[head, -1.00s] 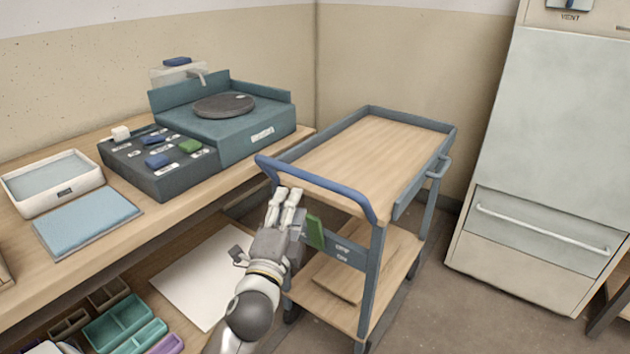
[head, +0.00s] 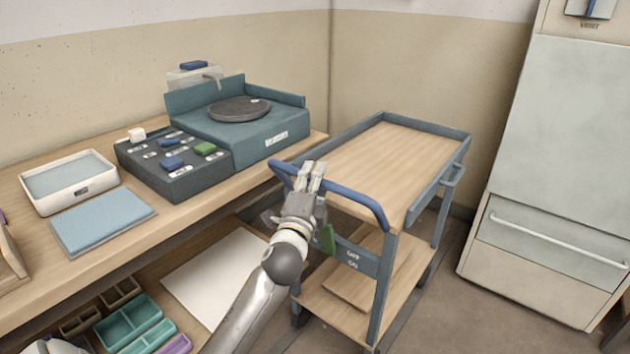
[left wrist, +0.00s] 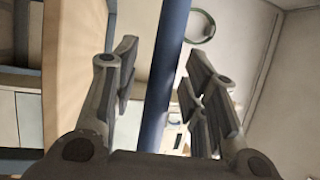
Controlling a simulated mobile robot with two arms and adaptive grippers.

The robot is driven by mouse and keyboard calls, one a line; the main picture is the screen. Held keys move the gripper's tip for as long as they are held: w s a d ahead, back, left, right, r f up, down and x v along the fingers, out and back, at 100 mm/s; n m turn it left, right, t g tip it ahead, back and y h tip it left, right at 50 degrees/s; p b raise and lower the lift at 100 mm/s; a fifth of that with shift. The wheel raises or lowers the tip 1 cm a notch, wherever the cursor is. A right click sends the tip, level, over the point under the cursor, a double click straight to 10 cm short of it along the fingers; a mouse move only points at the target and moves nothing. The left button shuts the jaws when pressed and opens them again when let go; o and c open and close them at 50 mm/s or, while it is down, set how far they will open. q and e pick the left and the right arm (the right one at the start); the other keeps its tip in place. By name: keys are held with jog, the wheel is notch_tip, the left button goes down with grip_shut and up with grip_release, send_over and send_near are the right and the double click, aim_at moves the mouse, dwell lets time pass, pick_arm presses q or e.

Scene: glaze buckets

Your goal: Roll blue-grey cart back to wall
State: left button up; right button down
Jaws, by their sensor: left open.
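The blue-grey cart (head: 432,127) has a wooden top and a wooden lower shelf. It stands beside the workbench, its far end toward the back wall; the exact gap to the wall is hard to tell. Its blue push handle (head: 355,200) runs across the near end. My left gripper (head: 312,170) is at the left part of this handle, open. In the left wrist view the blue handle bar (left wrist: 168,60) runs between the two open fingers (left wrist: 158,80), with space visible on both sides.
The workbench (head: 225,205) on the left holds a pottery wheel (head: 270,140), a dark control box and a white tray (head: 70,190). A pale cabinet (head: 545,200) with a bar handle stands to the right. Some bare floor (head: 450,310) shows right of the cart.

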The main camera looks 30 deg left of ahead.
pick_arm(q)
grip_shut()
